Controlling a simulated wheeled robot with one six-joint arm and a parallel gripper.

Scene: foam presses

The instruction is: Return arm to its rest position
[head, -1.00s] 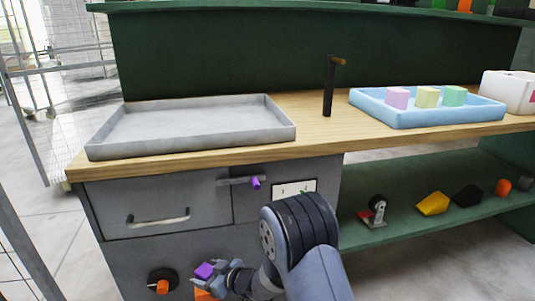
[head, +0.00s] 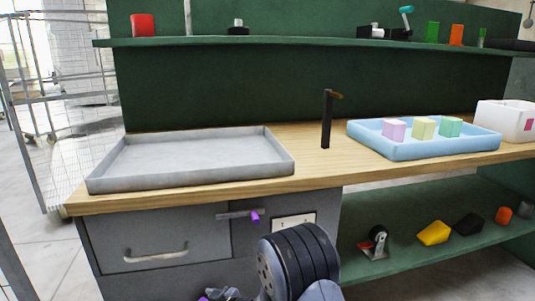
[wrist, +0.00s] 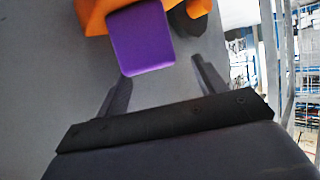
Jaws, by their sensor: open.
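My gripper (wrist: 160,88) is open in the wrist view, with its two fingers spread apart. A purple block-shaped part (wrist: 140,38) on an orange piece (wrist: 95,15) lies just beyond the fingertips, in front of a grey surface. I see no contact between the fingers and the purple part. In the head view my arm rises at the bottom middle, before the grey cabinet (head: 160,235). Only a little of my gripper (head: 222,294) shows at the bottom edge, with a bit of purple beside it.
The wooden worktop (head: 310,168) bears an empty grey tray (head: 120,180), a black post (head: 327,120), a blue tray (head: 400,150) with pink, yellow and green blocks, and a white container (head: 505,120). A green lower shelf (head: 400,262) holds several small parts. A drawer handle (head: 157,253) sticks out at left.

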